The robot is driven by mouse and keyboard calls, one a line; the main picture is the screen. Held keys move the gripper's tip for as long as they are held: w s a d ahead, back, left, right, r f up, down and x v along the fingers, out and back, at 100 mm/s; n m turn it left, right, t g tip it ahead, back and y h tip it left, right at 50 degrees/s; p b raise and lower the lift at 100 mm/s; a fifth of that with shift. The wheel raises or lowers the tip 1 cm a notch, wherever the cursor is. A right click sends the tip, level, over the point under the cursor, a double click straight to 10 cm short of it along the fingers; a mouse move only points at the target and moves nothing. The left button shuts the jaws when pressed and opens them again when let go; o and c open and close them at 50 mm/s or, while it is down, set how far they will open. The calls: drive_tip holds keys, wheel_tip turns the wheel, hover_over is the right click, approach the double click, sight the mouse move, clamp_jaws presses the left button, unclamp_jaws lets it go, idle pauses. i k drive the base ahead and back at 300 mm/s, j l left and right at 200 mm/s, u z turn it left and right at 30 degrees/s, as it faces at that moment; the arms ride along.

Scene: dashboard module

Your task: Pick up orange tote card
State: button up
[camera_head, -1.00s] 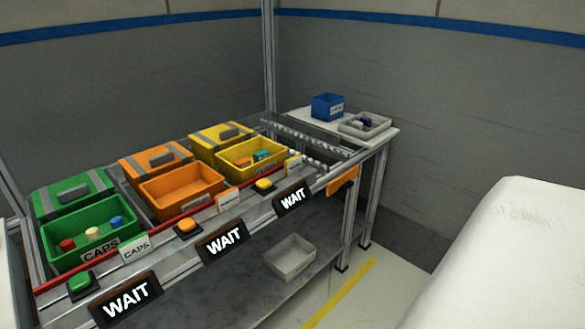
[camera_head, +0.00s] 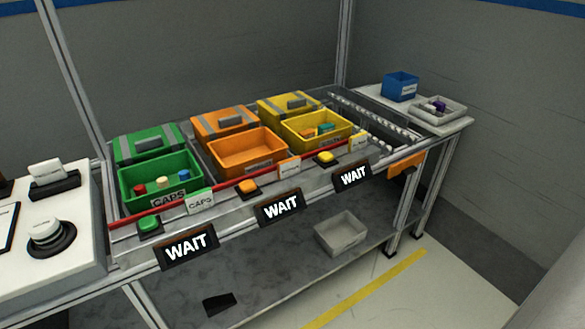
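The orange tote card (camera_head: 289,169) is a small pale orange card with print too small to read. It stands upright on the front ledge of the bench, before the orange tote (camera_head: 228,163). The orange tote is open and looks empty, with its lid (camera_head: 223,122) behind it. A green-white card (camera_head: 200,201) marked CAPS stands before the green tote (camera_head: 128,188), and a yellow card (camera_head: 358,142) stands before the yellow tote (camera_head: 293,136). My gripper is not in view.
Lit buttons and WAIT signs (camera_head: 281,206) line the bench front below the cards. A red rail (camera_head: 150,214) runs along the totes. A white console (camera_head: 60,250) stands left. A grey bin (camera_head: 341,234) sits on the lower shelf. Floor shows at right.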

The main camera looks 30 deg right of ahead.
sight(290, 167)
drive_tip(key=i+z, duration=0.4)
drive_tip(key=i+j+z, duration=0.1)
drive_tip(key=i+z, duration=0.3)
drive_tip(key=i+j+z, duration=0.15)
drive_tip(key=z, duration=0.25)
drive_tip(key=i+j, duration=0.05)
drive_tip(key=i, duration=0.05)
